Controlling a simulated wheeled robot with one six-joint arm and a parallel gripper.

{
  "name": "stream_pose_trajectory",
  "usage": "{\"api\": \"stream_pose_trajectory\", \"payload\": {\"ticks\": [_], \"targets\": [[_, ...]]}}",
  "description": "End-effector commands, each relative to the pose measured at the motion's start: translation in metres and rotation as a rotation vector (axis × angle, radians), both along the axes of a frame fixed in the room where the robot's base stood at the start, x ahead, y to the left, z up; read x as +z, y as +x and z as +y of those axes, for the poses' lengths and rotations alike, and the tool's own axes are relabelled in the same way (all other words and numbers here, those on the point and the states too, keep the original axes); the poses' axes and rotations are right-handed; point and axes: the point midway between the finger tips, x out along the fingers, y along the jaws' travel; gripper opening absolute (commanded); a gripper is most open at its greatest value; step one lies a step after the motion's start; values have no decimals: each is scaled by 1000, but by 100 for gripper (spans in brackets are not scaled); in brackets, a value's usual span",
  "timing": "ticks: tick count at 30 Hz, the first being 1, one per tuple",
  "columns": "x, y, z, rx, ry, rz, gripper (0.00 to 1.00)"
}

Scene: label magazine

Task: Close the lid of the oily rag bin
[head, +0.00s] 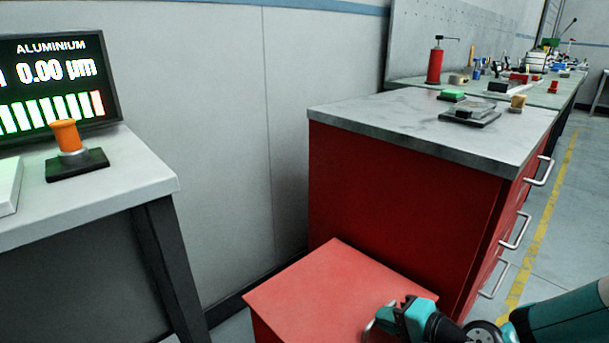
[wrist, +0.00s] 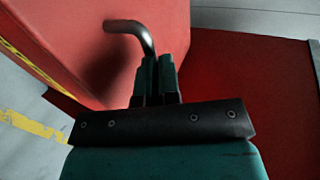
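The oily rag bin is a red box with a flat red lid (head: 325,295), low in the middle of the head view. The lid looks about level; its front edge is cut off, so I cannot tell whether a gap remains under it. A bent metal handle (wrist: 130,27) stands out from a red face in the wrist view; part of it shows beside my gripper in the head view. My gripper (wrist: 157,70) has its fingers close together around the end of this bar. In the head view my gripper (head: 385,315) is over the lid's right side.
A red drawer cabinet (head: 400,190) with a grey top stands right behind the bin. A grey table (head: 110,190) with a display (head: 55,85) and an orange-topped object (head: 68,138) is at left. Open floor with a yellow line (head: 545,225) lies right.

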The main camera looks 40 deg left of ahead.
Motion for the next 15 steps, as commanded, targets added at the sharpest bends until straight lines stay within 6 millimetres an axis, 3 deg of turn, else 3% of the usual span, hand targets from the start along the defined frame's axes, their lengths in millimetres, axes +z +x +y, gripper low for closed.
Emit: {"api": "stream_pose_trajectory", "payload": {"ticks": [4, 15], "targets": [[-13, -7, 7, 19, 4, 2, 0], [-17, -9, 7, 24, 2, 3, 0]]}}
